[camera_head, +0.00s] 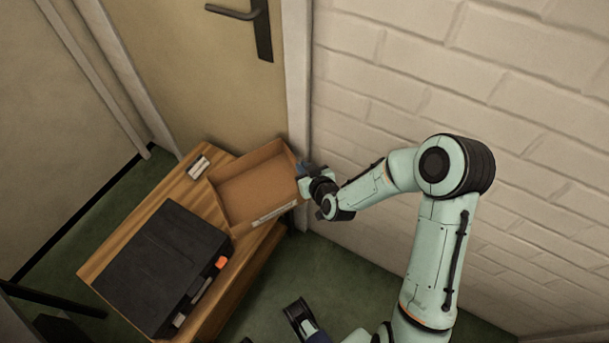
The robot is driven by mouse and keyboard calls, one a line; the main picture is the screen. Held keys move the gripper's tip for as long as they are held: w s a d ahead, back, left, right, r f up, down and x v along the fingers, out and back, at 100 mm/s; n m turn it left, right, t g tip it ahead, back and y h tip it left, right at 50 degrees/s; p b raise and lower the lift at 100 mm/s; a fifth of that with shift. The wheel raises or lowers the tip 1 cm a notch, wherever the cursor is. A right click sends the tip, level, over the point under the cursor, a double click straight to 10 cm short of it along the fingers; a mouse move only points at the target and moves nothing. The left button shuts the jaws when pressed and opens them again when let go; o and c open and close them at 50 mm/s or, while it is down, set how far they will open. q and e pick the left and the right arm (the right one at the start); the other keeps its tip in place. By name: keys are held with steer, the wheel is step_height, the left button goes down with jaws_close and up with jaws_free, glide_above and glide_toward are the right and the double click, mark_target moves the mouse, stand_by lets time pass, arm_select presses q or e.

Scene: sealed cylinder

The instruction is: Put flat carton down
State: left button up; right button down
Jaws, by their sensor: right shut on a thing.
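The flat carton (252,190) is a shallow, open-topped brown box with a pale label on its near side. It is over the far right end of the wooden table, its right part reaching past the table edge. Its inside looks empty. I cannot tell whether its bottom touches the table. My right gripper (304,178) is shut on the carton's right wall; its fingertips are small and partly hidden. What looks like my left gripper (299,316) shows at the bottom edge, apart from the carton; its jaw state is unclear.
The wooden table (150,218) carries a large black case (160,268) with an orange part, just left of the carton. A small white item (199,167) lies by the carton's far left corner. A door and a white brick wall (400,80) stand close behind.

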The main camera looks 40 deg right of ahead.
steer(key=shift+d+r, duration=0.1)
steer(key=shift+r, duration=0.85)
arm_select(q)
steer(key=s+d+r+g+p, duration=0.1)
steer(key=s+r+p, duration=0.2)
steer(key=r+p, duration=1.2)
steer(key=shift+d+r+g+h+p, duration=0.25)
steer(key=shift+g+h+p, duration=0.05)
steer(key=shift+g, duration=0.1)
arm_select(e)
steer(key=a+r+n+y, duration=0.2)
steer(key=a+r, duration=0.9)
steer(key=a, duration=0.4)
steer(key=shift+s+a+r, duration=0.15)
steer(key=shift+s+a, duration=0.1)
steer(key=shift+a, duration=0.05)
arm_select(q)
steer(key=shift+s, duration=0.1)
